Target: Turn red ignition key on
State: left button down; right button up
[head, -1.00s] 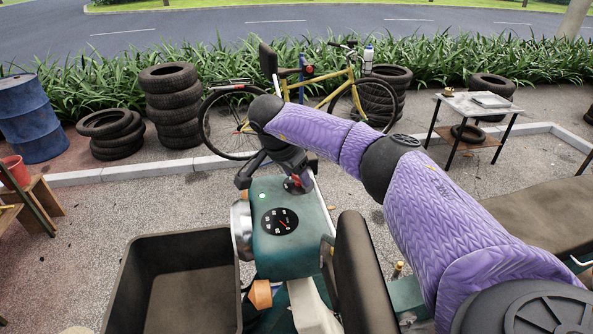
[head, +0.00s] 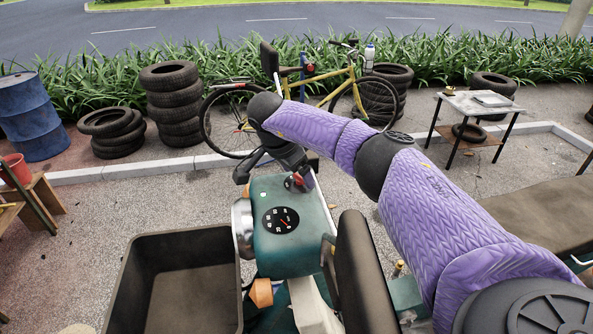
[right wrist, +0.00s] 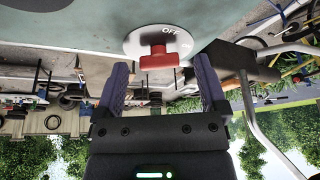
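The red ignition key (right wrist: 159,60) sits on a round white plate (right wrist: 143,40) marked OFF, on the green machine panel. In the right wrist view its crossbar lies level. It also shows as a small red spot in the head view (head: 297,180), at the panel's upper right corner. My right gripper (right wrist: 161,72) is open, one finger on each side of the key with a gap to both; nothing is held. In the head view my dark right gripper (head: 291,158) partly hides the key area. My left gripper is not in view.
The green machine body (head: 290,248) carries a black gauge (head: 281,220). Dark handlebars stand close to my right gripper. An open dark bin (head: 128,285) stands at left and a dark seat (head: 357,270) at right. Tyres, a yellow bicycle (head: 345,85) and a table (head: 470,103) stand behind.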

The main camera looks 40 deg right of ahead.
jog(key=b+v, duration=0.2)
jog(key=v, duration=0.8)
